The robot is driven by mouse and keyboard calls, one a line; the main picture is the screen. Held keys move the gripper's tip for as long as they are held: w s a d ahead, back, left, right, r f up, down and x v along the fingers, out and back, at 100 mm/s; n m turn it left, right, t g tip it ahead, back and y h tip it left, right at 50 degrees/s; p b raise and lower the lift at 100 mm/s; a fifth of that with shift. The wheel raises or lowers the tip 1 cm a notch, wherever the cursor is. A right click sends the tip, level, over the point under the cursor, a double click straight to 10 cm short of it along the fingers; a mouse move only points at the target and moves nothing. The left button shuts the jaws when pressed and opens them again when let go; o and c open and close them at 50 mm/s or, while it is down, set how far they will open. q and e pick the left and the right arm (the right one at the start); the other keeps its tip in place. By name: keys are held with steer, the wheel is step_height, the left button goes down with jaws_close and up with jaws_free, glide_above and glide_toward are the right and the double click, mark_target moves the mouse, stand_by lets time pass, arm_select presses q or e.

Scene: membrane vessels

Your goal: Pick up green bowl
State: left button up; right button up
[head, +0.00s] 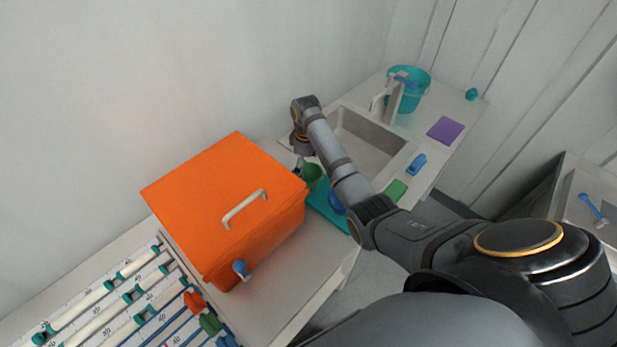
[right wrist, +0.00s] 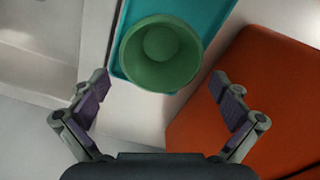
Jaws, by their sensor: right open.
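The green bowl (right wrist: 160,53) sits upright on a teal tray (right wrist: 215,20) in the right wrist view, overlapping the tray's near edge. In the head view the bowl (head: 311,174) is partly hidden behind my right arm, between the orange box and the sink. My right gripper (right wrist: 160,93) is open and empty; its two fingers stand apart, to either side of and just short of the bowl. In the head view the right gripper (head: 299,163) hangs beside the bowl and is small. My left gripper is not in view.
A large orange box (head: 205,200) with a handle stands close beside the bowl; its side also fills the right of the wrist view (right wrist: 255,100). A sink (head: 365,145) lies on the other side. A teal bucket (head: 412,95), purple sheet (head: 445,130) and racked tubes (head: 110,300) stand farther off.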

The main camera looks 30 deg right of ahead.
mark_target(309, 177)
steer(key=shift+s+f+p, duration=0.15)
steer(key=shift+f+p, duration=0.2)
steer(key=f, duration=0.2)
steer(key=f+p, duration=0.1)
steer(key=f, duration=0.1)
steer(key=shift+s+d, duration=0.3)
steer(key=shift+s, duration=0.05)
steer(key=shift+w+f, duration=0.1)
steer(key=shift+f, duration=0.2)
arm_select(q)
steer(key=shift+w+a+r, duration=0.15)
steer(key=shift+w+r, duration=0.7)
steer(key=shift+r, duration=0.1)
arm_select(e)
steer(key=c, duration=1.3)
